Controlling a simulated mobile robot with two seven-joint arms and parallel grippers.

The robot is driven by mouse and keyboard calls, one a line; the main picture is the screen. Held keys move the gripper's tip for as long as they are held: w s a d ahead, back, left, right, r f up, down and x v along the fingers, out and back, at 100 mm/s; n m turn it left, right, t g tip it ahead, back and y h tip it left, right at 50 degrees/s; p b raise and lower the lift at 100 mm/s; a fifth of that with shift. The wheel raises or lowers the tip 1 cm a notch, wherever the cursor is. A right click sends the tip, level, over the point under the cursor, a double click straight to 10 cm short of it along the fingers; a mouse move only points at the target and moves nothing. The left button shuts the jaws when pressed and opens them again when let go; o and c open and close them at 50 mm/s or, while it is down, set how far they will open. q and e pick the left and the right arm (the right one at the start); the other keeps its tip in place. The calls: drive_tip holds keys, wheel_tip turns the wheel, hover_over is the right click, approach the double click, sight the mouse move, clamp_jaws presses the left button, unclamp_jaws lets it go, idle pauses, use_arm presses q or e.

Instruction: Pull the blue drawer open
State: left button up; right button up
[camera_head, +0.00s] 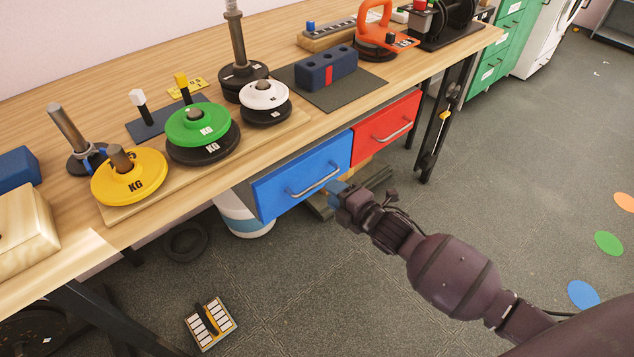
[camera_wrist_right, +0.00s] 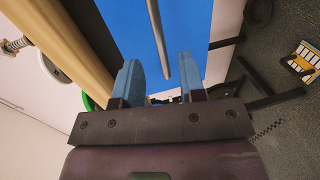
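The blue drawer (camera_head: 285,183) hangs under the workbench; its front looks level with the red drawer beside it, so it appears closed. Its grey bar handle (camera_head: 316,182) runs across the front. My right gripper (camera_head: 337,188) is just in front of the blue drawer, near the right end of the handle. In the right wrist view, its two blue fingers (camera_wrist_right: 160,82) are apart, and the handle bar (camera_wrist_right: 158,40) lines up with the gap between them, against the blue drawer front (camera_wrist_right: 190,25). I cannot tell whether the bar is inside the gap. My left gripper is not in view.
The red drawer (camera_head: 386,128) is right of the blue one. A white bucket (camera_head: 245,217) stands on the floor below. Weight plates, such as a yellow one (camera_head: 112,186) and a green one (camera_head: 190,135), sit on the wooden bench (camera_head: 75,235). Floor in front is mostly clear.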

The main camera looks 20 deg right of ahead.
sight(318, 183)
drive_tip(key=shift+b+x, duration=0.7)
drive_tip(key=shift+x, duration=2.5)
clamp_jaws()
